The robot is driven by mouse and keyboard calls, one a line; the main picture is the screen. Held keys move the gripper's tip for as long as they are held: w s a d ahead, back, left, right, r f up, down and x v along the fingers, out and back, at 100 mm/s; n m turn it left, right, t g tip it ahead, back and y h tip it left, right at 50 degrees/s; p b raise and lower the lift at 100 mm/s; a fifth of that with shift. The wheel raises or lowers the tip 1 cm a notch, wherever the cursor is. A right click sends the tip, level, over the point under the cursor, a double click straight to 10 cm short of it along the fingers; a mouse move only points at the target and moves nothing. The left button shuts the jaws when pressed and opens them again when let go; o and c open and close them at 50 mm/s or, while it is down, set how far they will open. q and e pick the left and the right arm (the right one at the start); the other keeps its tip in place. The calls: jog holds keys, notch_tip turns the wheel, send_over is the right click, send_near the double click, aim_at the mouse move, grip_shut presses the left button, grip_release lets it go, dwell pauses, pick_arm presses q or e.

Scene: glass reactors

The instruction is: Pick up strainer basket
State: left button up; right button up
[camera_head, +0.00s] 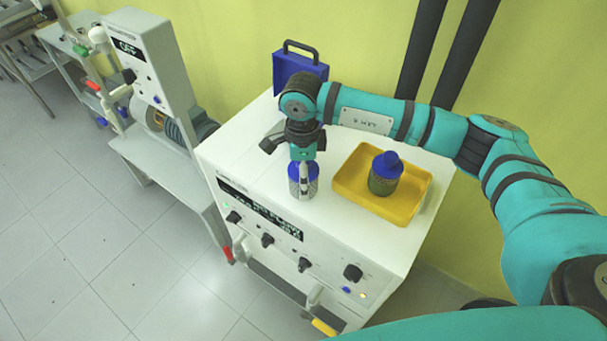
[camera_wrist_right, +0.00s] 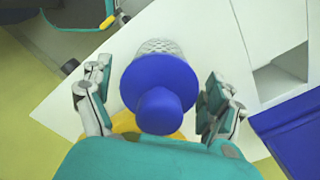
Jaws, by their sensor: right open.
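A strainer basket (camera_head: 312,187) with pale mesh sides and a blue top stands upright on the white cabinet top. In the right wrist view its blue top (camera_wrist_right: 158,82) fills the middle, with the mesh showing beyond it. My right gripper (camera_head: 301,165) is above and around this basket, pointing down. In the right wrist view the right gripper (camera_wrist_right: 157,103) is open, with one finger on each side of the blue top and gaps between. In the head view the gripper hides part of the basket. My left gripper is not in view.
A yellow tray (camera_head: 348,195) to the right holds a second blue-topped container (camera_head: 384,179) with dark contents. A blue handled case (camera_head: 291,66) stands at the back. The cabinet (camera_head: 290,232) has knobs on its front. Another grey machine (camera_head: 147,62) stands left.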

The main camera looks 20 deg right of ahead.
jog(key=c, duration=1.4)
jog(key=shift+r, duration=0.15)
